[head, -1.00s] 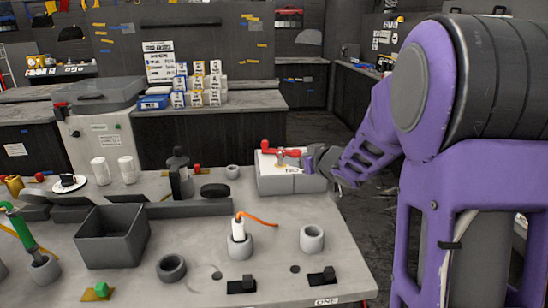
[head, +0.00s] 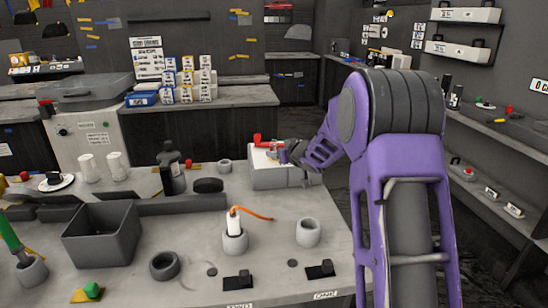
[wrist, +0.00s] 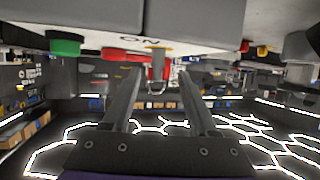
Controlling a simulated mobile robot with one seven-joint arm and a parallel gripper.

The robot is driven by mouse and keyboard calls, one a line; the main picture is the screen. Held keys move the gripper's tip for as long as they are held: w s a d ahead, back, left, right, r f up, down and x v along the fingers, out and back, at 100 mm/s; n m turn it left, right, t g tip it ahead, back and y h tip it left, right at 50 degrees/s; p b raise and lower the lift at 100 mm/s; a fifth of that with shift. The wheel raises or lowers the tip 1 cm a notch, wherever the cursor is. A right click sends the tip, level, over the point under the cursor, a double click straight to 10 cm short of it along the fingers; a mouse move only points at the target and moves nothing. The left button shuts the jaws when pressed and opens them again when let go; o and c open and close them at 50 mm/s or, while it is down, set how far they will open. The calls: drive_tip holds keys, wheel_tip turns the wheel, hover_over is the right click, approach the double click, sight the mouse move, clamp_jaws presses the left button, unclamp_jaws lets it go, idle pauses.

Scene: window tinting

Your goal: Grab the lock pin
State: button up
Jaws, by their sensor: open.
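A light grey box (head: 262,178) with a pale top stands at the back right of the workbench. A red-handled fitting (head: 257,141), which seems to include the lock pin, sits on its top. In the wrist view, which looks upside down, a red lever (wrist: 122,55) and a red upright pin (wrist: 157,67) show under the pale top. My gripper (wrist: 160,84) is open, with the upright pin seen between its fingertips. I cannot tell whether the fingers touch it. In the head view my gripper (head: 287,152) is at the box's right side and hides part of the fitting.
The workbench (head: 200,285) holds a grey open bin (head: 101,240), a black bottle (head: 171,170), a white cylinder with an orange cord (head: 235,222) in a grey holder, and an empty grey cup (head: 308,232). Shelves (head: 490,130) stand at the right. Floor is clear behind the box.

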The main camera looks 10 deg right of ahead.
sight(275, 150)
drive_tip(key=shift+r+x, duration=0.1)
drive_tip(key=shift+x, duration=1.25)
drive_tip(key=shift+r+x, duration=0.15)
drive_tip(key=shift+x, duration=1.15)
drive_tip(key=shift+w+d, duration=0.1)
drive_tip(key=shift+w, duration=0.05)
drive_tip(key=shift+c, duration=0.2)
clamp_jaws()
